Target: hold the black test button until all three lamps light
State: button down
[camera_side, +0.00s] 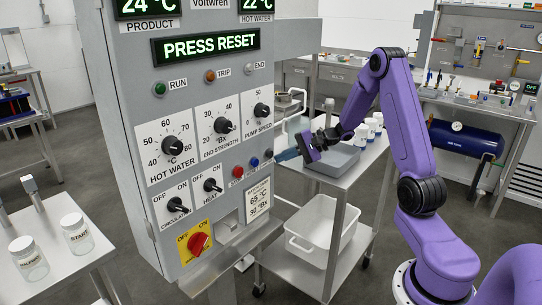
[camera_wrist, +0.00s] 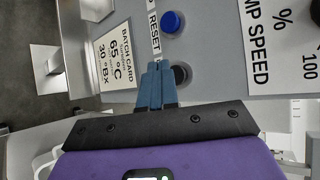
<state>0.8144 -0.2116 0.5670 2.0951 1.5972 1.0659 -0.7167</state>
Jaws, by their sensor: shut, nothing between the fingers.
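The black button (camera_wrist: 181,73) sits on the grey panel beside the blue button (camera_wrist: 172,22), which has a RESET label next to it. My gripper (camera_wrist: 158,66) has its blue fingers together and empty, their tips beside the black button and partly overlapping it in the wrist view. I cannot tell whether they touch it. In the side view my gripper (camera_side: 279,156) points at the panel's right edge, by the button row. The three lamps are RUN (camera_side: 159,88), green, TRIP (camera_side: 210,76), dull amber, and END (camera_side: 249,67), pale grey. The display (camera_side: 206,46) reads PRESS RESET.
A red button (camera_side: 238,171) sits left of the blue one (camera_side: 254,162). Dials and a red-yellow rotary switch (camera_side: 199,243) fill the panel below the lamps. A batch card (camera_side: 258,200) hangs under the buttons. A trolley with a grey tray (camera_side: 338,163) stands behind my gripper.

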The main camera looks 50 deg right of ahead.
dwell(0.7)
jog(key=shift+w, duration=0.4)
jog(key=shift+w, duration=0.4)
dwell(0.7)
jog(key=shift+s, duration=0.8)
jog(key=shift+s, duration=0.1)
jog(key=s, duration=0.5)
dwell(0.5)
jog(key=shift+w, duration=0.1)
